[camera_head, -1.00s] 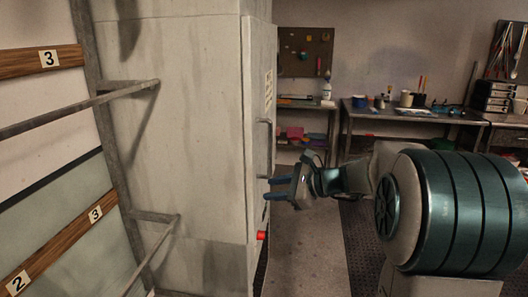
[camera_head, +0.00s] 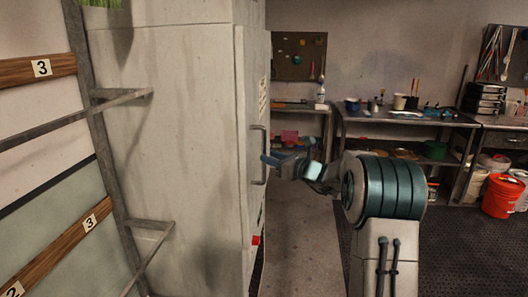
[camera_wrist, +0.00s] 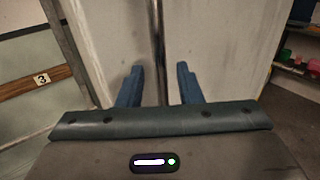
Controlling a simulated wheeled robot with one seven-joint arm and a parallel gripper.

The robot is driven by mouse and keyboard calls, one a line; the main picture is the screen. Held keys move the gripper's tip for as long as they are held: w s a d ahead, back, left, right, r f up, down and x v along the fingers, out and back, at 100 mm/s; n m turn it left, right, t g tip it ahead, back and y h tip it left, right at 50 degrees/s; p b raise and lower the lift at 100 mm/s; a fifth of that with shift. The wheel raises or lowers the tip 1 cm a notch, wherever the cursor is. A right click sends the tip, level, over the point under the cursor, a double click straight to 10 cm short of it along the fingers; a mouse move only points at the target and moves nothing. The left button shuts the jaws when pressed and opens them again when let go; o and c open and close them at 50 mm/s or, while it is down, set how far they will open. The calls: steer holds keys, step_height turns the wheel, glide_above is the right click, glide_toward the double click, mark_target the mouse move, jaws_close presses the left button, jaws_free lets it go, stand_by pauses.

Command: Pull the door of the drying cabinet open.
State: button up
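The drying cabinet (camera_head: 180,130) is a tall, stained, pale cabinet left of centre in the head view. Its door (camera_head: 255,85) faces right and is seen nearly edge-on; it looks shut. A vertical bar handle (camera_head: 259,168) stands out from the door. My gripper (camera_head: 268,160) is at the handle's height, with its blue fingers reaching to it. In the wrist view, the two fingers (camera_wrist: 160,86) are apart, and the dark upright handle bar (camera_wrist: 158,50) runs between them with gaps on both sides. Whether either finger touches the bar is not clear.
A metal rack (camera_head: 105,150) with numbered wooden rails stands at the left, close to the cabinet. A red knob (camera_head: 256,240) sits low on the cabinet front. A workbench (camera_head: 400,118) and an orange bucket (camera_head: 502,196) are at the back right.

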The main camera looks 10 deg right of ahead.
steer(key=shift+p+x, duration=0.35)
steer(key=shift+x, duration=1.55)
jaws_close()
